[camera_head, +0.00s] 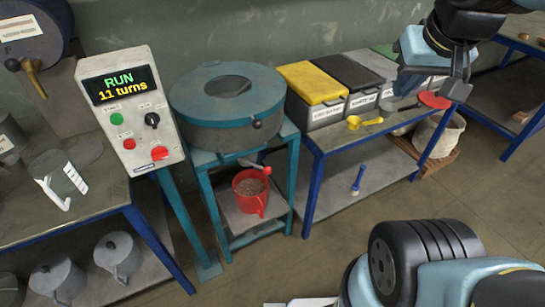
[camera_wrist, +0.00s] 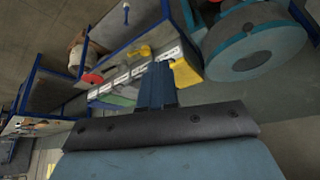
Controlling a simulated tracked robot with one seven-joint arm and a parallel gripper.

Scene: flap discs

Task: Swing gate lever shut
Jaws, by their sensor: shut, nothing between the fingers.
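The gate lever (camera_head: 253,165) is a short pale arm with a red ball end. It juts from under the round teal and grey drum (camera_head: 230,108), above the rim of a red jug (camera_head: 250,192) holding brown grains. The jug stands on the stand's lower shelf. I cannot tell how far the gate is open. My gripper (camera_head: 432,85) is at the upper right, over the bench and well away from the lever. In the wrist view its fingers (camera_wrist: 157,84) are together and empty. The drum also shows there, at the upper right; the lever is not discernible.
A control box (camera_head: 132,110) reading "RUN 11 turns" stands left of the drum. Right of it, a bench holds lidded bins, one yellow-lidded (camera_head: 311,82), a yellow scoop (camera_head: 364,122) and a red round item (camera_head: 434,100). The floor in front is clear.

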